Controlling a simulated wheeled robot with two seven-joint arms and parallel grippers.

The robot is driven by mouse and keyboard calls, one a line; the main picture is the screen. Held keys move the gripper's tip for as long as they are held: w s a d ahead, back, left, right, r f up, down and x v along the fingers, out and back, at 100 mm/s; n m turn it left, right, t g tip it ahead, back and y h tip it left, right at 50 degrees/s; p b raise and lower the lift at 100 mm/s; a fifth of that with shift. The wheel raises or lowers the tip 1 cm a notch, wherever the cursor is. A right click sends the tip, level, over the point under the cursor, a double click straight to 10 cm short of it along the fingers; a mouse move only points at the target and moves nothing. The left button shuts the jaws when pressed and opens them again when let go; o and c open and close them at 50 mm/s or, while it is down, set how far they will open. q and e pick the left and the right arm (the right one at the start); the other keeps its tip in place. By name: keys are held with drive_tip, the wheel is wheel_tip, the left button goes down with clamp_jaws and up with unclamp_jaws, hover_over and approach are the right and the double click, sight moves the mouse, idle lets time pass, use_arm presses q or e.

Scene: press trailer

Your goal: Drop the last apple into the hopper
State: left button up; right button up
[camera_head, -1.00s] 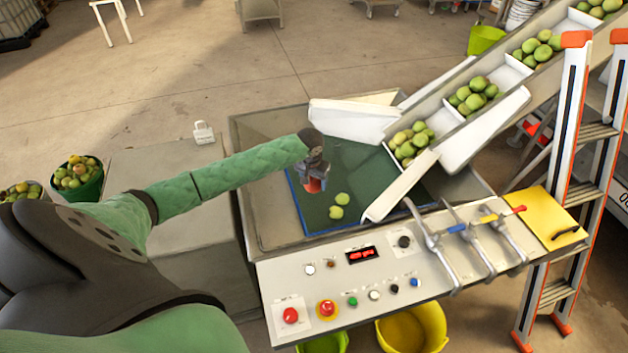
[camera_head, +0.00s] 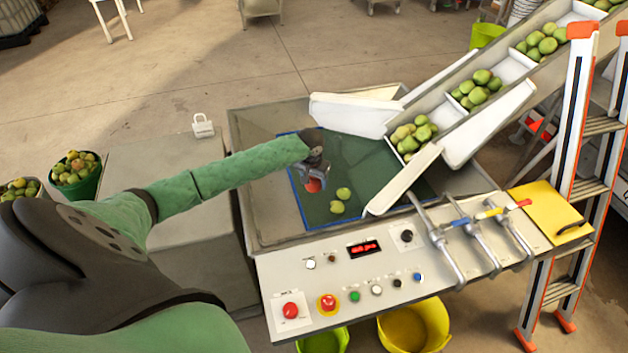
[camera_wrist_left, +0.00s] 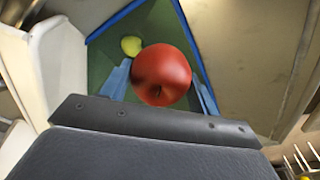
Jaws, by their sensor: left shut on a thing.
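My left gripper (camera_head: 313,180) is over the left part of the hopper, a sunken metal tray with a blue-edged green bottom (camera_head: 365,207). It is shut on a red apple (camera_head: 313,186). In the left wrist view the red apple (camera_wrist_left: 161,75) sits between the two blue fingers, with the green bottom (camera_wrist_left: 101,66) behind it. Two yellow-green apples (camera_head: 340,200) lie on the green bottom just right of the gripper. One yellow-green apple (camera_wrist_left: 131,46) also shows in the left wrist view. My right gripper is not in view.
A conveyor (camera_head: 440,112) carrying several green apples rises to the right from the hopper. A control panel (camera_head: 290,274) with buttons and levers lies along the front. An orange-edged ladder (camera_head: 571,140) stands at the right. A bucket of apples (camera_head: 76,180) stands at the left.

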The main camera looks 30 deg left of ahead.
sight(313, 178)
use_arm(q)
drive_tip(key=o, duration=1.2)
drive_tip(key=shift+c, duration=0.2)
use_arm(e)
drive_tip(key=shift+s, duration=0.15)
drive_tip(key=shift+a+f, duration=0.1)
use_arm(q)
drive_tip(key=shift+r, duration=0.2)
drive_tip(key=shift+r+b, duration=0.4)
drive_tip(key=r, duration=0.1)
drive_tip(key=r+b, duration=0.1)
drive_tip(key=r, duration=0.1)
drive_tip(key=r+b, duration=0.1)
drive_tip(key=r, duration=0.1)
drive_tip(key=shift+s, duration=0.4)
drive_tip(key=shift+s+r, duration=0.15)
drive_tip(key=shift+r, duration=0.6)
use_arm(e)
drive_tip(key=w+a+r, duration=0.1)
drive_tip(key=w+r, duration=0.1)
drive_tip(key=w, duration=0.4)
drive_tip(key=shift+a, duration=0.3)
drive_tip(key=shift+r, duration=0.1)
